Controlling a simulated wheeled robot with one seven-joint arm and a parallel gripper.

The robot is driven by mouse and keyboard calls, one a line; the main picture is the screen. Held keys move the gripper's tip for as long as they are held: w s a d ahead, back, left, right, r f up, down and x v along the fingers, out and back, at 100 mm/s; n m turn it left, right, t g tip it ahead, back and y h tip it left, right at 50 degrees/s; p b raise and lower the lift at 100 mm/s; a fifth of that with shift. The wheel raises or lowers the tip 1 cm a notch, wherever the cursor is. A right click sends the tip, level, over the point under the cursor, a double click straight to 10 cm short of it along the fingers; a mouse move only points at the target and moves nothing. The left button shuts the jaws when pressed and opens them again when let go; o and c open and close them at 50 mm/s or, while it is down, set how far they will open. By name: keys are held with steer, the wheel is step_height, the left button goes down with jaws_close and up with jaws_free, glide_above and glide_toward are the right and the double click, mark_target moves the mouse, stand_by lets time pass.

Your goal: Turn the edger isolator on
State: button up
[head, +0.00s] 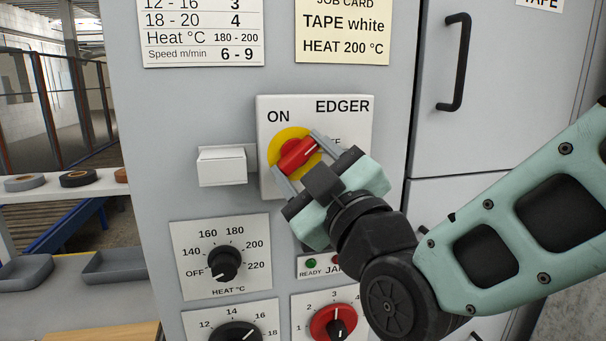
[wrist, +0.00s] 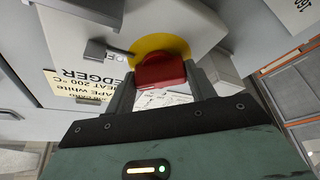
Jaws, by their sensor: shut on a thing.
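The edger isolator is a red rotary handle (head: 298,152) on a yellow disc (head: 277,148), on a pale panel (head: 347,111) marked ON and EDGER. My gripper (head: 297,160) has its fingers on either side of the red handle and is shut on it. In the head view the handle is tilted, with its white mark towards the upper right, away from the ON label at the upper left. The lower right of the panel and part of its lettering are hidden behind my gripper. In the wrist view the red handle (wrist: 161,71) sits between the two fingertips.
A white box (head: 221,166) sticks out left of the panel. Below are a black heat knob (head: 223,264), a green READY lamp (head: 311,263) and a red knob (head: 328,322). A black door handle (head: 455,62) is at the right. Tape rolls (head: 78,178) lie on a shelf at the left.

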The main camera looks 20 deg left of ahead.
steer(key=n+g+b, duration=0.1)
steer(key=n, duration=0.2)
steer(key=n+g+b, duration=0.1)
steer(key=n, duration=0.2)
steer(key=shift+d+n+g+b, duration=0.1)
steer(key=shift+n+g+b, duration=0.2)
steer(key=shift+n+g, duration=0.1)
steer(key=shift+r+n+g+h+b, duration=0.15)
steer(key=shift+n+g+b, duration=0.25)
steer(key=shift+n, duration=0.7)
steer(key=shift+n+g+h+b, duration=0.3)
steer(key=shift+n+b, duration=0.1)
steer(key=shift+n, duration=0.7)
steer(key=o, duration=1)
steer(key=b+v, duration=0.3)
steer(key=v, duration=0.9)
steer(key=shift+r, duration=0.1)
